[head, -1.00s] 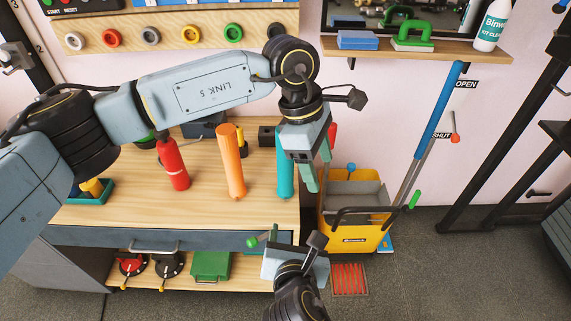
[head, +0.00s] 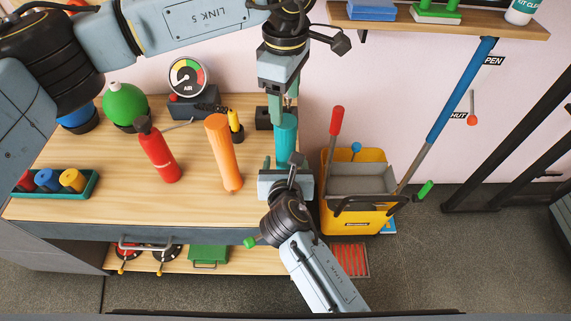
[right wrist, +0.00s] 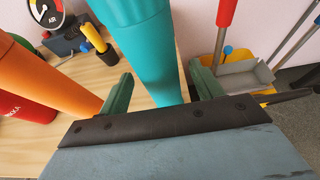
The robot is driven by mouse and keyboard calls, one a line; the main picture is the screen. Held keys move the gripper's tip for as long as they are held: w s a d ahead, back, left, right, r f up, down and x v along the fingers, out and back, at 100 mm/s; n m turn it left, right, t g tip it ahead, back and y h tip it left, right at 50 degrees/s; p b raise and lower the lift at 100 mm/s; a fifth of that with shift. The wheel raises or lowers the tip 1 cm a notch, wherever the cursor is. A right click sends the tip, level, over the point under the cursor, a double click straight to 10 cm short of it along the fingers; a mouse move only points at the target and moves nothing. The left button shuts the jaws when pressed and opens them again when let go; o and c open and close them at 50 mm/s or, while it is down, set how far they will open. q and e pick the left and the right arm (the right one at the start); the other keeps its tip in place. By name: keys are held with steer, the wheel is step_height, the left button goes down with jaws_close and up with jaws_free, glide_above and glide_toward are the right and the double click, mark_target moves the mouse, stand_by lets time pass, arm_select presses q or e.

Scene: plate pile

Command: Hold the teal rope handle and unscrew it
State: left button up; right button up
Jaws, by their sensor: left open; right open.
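The teal handle (head: 286,140) is a smooth cylinder at the right end of the wooden bench. It also shows in the right wrist view (right wrist: 152,55), in front of my right gripper. My left gripper (head: 281,105) is open and points down at the handle's upper end, one finger on its left side. Whether it touches the handle I cannot tell. My right gripper (head: 287,168) is open at the handle's lower part and hides its base. In the right wrist view its green fingers (right wrist: 162,88) stand on either side of the handle, with gaps. No rope is visible.
An orange cylinder (head: 223,152) and a red extinguisher-like bottle (head: 158,150) stand left of the handle on the bench (head: 110,187). A yellow mop bucket (head: 357,217) stands on the floor to the right. A gauge (head: 187,76) stands behind.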

steer(key=shift+x, duration=1.9)
jaws_close()
